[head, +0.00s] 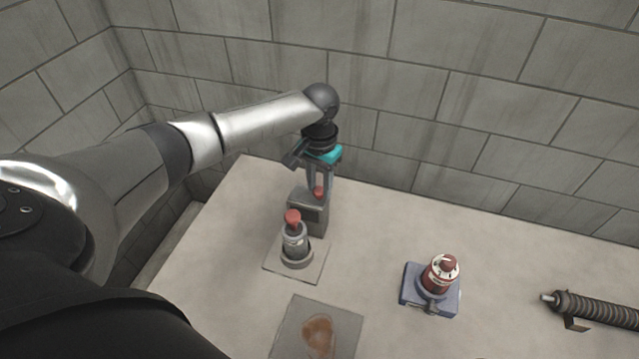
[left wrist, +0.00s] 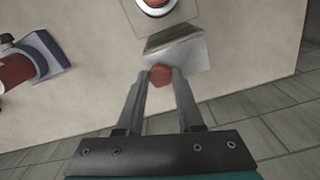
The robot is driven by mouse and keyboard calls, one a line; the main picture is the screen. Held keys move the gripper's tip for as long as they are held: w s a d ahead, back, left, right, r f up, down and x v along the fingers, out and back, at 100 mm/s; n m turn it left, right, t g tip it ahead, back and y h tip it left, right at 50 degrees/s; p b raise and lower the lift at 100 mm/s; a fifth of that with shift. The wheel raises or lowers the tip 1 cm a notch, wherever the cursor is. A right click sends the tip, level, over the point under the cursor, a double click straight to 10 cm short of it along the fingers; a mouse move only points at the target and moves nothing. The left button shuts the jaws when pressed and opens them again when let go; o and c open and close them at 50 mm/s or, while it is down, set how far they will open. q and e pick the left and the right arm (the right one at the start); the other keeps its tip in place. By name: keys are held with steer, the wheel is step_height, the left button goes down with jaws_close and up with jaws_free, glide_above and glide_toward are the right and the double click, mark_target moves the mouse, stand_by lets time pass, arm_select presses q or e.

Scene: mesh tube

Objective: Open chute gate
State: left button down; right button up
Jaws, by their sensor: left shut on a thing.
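The chute looks like a grey metal box (head: 308,212) near the back left of the table, with a small red knob (head: 319,192) at its top. My left gripper (head: 319,190) comes down over the box from behind and is shut on the red knob. In the left wrist view the red knob (left wrist: 160,74) sits between the two fingertips, at the edge of the grey box (left wrist: 182,52). Whether the gate itself is open is hidden. My right gripper is in neither view.
A grey cylinder with a red top (head: 295,244) stands on a plate just in front of the box. A red dial device on a blue base (head: 432,284), a ribbed spring-like tube (head: 597,309) and a rust-stained plate (head: 344,318) are on the table (head: 375,240). A block wall stands behind.

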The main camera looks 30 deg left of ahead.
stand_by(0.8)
arm_select(q)
steer(key=d+p, duration=0.1)
steer(key=d, duration=0.1)
steer(key=w+d+p, duration=0.1)
steer(key=d, duration=0.1)
stand_by(0.4)
steer(key=c, duration=0.5)
jaws_free()
steer(key=shift+c, duration=0.2)
